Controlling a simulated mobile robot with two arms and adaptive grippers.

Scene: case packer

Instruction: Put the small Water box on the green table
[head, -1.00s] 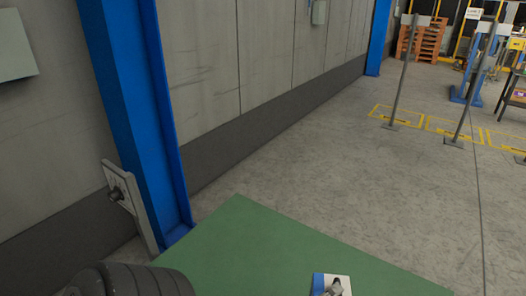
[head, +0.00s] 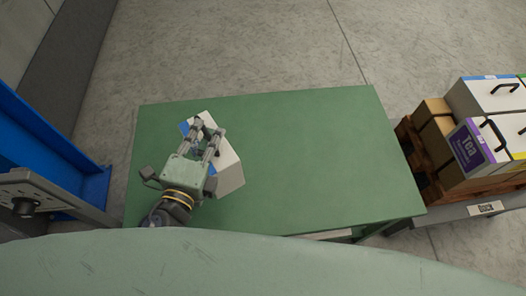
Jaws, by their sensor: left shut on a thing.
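The green table (head: 310,150) fills the middle of the head view. A white box with blue parts (head: 229,175), which looks like the small Water box, is at the table's left side, turned at an angle; its label cannot be read. My left gripper (head: 207,129) is over the box from above and is shut on it, hiding part of its top. I cannot tell whether the box rests on the tabletop or is held just above it. My right gripper is not in view.
The middle and right of the green table are clear. To the right, a purple-labelled Tea box (head: 475,145) and brown cartons (head: 432,125) stand on a wooden pallet. A blue post (head: 45,150) stands at the left, with bare floor behind the table.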

